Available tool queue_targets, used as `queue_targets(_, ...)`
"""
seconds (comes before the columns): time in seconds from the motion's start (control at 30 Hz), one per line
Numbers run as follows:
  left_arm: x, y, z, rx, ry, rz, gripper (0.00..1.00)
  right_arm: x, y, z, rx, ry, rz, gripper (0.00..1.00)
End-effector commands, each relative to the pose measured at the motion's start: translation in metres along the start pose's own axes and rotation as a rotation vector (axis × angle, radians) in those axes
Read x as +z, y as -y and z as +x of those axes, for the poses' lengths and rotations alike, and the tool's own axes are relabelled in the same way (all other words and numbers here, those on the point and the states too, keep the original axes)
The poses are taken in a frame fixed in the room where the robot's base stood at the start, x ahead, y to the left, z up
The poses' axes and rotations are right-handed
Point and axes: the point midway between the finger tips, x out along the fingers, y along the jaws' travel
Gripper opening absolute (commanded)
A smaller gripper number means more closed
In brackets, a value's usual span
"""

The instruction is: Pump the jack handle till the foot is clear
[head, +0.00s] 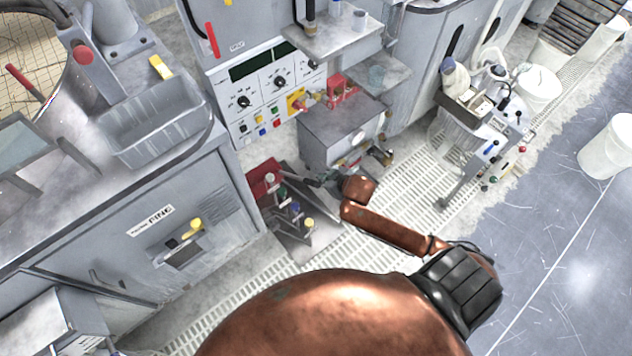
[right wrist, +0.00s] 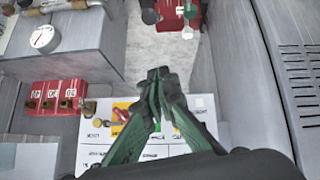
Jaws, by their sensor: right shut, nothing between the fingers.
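I cannot pick out the jack handle or the foot with certainty. A red floor unit (head: 264,180) with several levers with coloured knobs (head: 294,208) stands at the base of the bench in the head view. Part of a red unit with a green and a white knob (right wrist: 187,22) shows at the top of the right wrist view. My left gripper is in neither view.
A white control panel (head: 270,88) with a yellow switch is on the wall; it also shows in the right wrist view (right wrist: 150,150). A grey cabinet (head: 342,130) stands beside it. A grey bench (head: 200,170) bounds the left. Slatted floor and a grey aisle (head: 540,260) lie to the right.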

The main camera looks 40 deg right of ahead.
Motion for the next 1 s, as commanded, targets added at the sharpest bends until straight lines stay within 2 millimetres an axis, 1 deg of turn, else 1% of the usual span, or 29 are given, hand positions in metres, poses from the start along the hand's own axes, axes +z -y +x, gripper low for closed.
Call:
queue_targets(0.23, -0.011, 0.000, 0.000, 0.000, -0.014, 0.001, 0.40, 0.000, 0.000, 0.001, 0.000, 0.000, 0.000, 0.00)
queue_targets(0.37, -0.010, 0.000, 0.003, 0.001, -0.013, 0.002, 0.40, 0.001, 0.000, 0.009, 0.000, 0.001, 0.001, 0.00)
queue_targets(0.47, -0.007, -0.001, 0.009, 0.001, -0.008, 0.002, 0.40, 0.002, 0.001, 0.022, -0.001, 0.001, 0.001, 0.00)
queue_targets(0.77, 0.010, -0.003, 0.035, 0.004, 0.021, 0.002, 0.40, 0.004, 0.001, 0.085, -0.001, 0.003, 0.001, 0.00)
queue_targets(0.8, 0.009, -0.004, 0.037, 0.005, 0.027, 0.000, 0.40, 0.004, 0.001, 0.094, 0.000, 0.003, 0.001, 0.00)
queue_targets(0.87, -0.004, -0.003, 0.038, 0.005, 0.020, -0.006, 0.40, 0.004, 0.001, 0.106, 0.000, 0.003, 0.001, 0.00)
queue_targets(0.9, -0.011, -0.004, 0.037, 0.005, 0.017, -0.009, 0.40, 0.011, 0.001, 0.107, 0.000, 0.006, 0.001, 0.00)
queue_targets(1.0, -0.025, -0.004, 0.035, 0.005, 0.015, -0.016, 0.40, 0.023, 0.000, 0.108, 0.000, 0.004, 0.001, 0.00)
